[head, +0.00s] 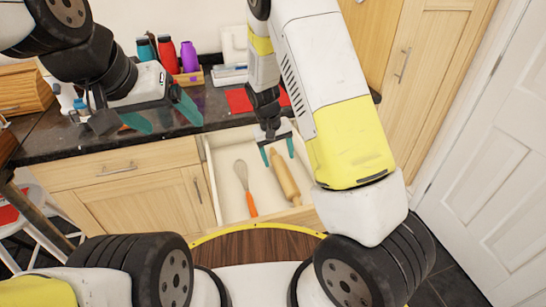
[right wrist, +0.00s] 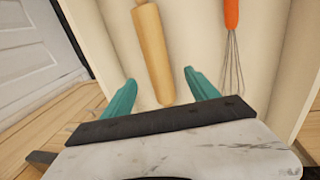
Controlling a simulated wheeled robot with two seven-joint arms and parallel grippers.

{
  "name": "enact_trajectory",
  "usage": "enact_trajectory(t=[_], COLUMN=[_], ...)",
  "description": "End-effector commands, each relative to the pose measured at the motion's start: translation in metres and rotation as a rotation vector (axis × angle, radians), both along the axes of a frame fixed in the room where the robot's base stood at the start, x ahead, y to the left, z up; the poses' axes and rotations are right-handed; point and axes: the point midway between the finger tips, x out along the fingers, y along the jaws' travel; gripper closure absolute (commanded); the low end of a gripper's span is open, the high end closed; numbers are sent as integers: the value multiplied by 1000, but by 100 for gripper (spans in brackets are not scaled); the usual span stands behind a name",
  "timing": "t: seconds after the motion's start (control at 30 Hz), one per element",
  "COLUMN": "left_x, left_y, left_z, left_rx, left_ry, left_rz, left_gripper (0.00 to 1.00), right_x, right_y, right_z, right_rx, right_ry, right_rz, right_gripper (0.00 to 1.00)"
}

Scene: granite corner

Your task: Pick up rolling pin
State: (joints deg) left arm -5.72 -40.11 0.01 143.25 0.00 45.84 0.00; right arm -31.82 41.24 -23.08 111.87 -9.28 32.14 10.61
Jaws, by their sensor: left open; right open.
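A wooden rolling pin (head: 284,177) lies in the open drawer (head: 226,153), on its right side. In the right wrist view the rolling pin (right wrist: 153,50) runs between the two teal fingers. My right gripper (head: 277,152) is open at the far end of the pin, above it, with nothing held; it also shows in the right wrist view (right wrist: 160,93). Whether the fingers touch the pin cannot be told. My left gripper (head: 163,115) is open and empty over the dark countertop at the left, away from the drawer.
A whisk (head: 243,180) with an orange handle lies beside the pin, also seen in the right wrist view (right wrist: 232,45). The drawer walls are close by. Bottles (head: 168,55), a wooden bread box (head: 22,90) and a red cloth (head: 239,100) are on the countertop (head: 215,108).

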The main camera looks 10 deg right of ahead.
Motion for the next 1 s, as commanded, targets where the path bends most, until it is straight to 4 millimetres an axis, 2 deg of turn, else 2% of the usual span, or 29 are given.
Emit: enact_trajectory(t=[0.37, 0.6, 0.9, 0.93, 1.0], left_x=[0, 0, 0, 0, 0], left_y=[0, 0, 0, 0, 0], left_z=[0, 0, 0, 0, 0], left_rx=[0, 0, 0, 0, 0], left_ry=[0, 0, 0, 0, 0], left_rz=[0, 0, 0, 0, 0], left_gripper=[17, 17, 17, 17, 17], right_x=[2, 5, 6, 6, 6], right_y=[-10, -19, -19, -19, -19], right_z=[-40, -73, -78, -78, -78], right_rx=[-7, -6, -5, -5, -5], right_ry=[5, 5, 2, 2, 2], right_rz=[1, 1, 3, 3, 3], right_gripper=[32, 32, 32, 34, 48])
